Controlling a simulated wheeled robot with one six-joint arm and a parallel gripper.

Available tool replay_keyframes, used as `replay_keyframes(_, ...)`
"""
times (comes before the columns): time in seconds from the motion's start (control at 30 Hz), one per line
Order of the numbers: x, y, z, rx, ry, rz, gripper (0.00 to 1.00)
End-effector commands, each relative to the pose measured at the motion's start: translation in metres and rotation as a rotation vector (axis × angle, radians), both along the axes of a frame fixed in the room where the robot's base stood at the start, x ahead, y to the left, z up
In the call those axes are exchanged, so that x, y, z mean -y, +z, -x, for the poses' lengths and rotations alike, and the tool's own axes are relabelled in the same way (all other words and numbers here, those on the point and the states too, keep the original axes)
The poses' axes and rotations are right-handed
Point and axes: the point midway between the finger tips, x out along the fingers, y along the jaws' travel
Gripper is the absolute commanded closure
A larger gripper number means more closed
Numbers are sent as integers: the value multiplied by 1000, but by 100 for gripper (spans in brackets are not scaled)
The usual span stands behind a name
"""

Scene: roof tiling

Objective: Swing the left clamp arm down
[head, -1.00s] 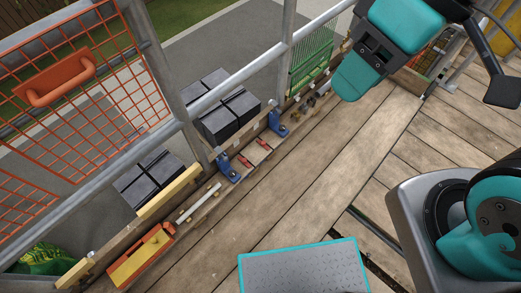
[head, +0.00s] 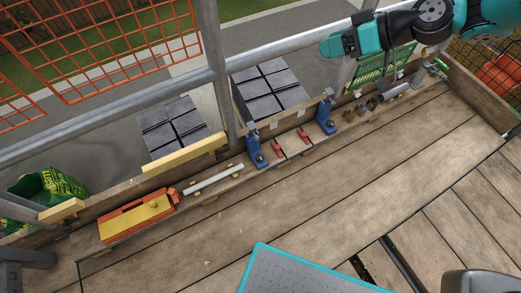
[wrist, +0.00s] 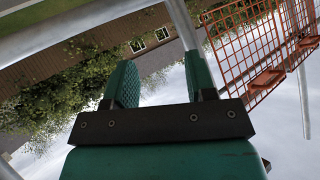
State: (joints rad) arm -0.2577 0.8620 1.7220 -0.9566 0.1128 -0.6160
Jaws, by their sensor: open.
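Two blue clamps stand on the narrow plank along the scaffold's edge in the head view. The left clamp (head: 256,150) is nearer the picture's middle, and its upper part points up. The right clamp (head: 325,117) stands farther along, also upright. Two small red pieces lie between them, a left one (head: 279,147) and a right one (head: 304,136). My gripper (head: 331,46) is high above the rail, up and right of the left clamp and well apart from it. In the wrist view its two green fingers (wrist: 158,78) are spread with nothing between them; no clamp shows there.
A metal rail (head: 130,105) and upright post (head: 214,70) stand close behind the clamps. Dark block stacks (head: 270,90) lie beyond. An orange tool with a yellow top (head: 138,219) and a pale rod (head: 212,179) lie left. The wooden deck (head: 330,185) is largely clear.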

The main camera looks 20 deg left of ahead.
Motion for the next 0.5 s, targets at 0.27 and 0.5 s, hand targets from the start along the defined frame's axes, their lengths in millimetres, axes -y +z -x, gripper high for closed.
replay_keyframes(0.27,-29,-244,-30,145,-7,-270,49)
replay_keyframes(0.5,-24,-419,-1,270,-104,-447,49)
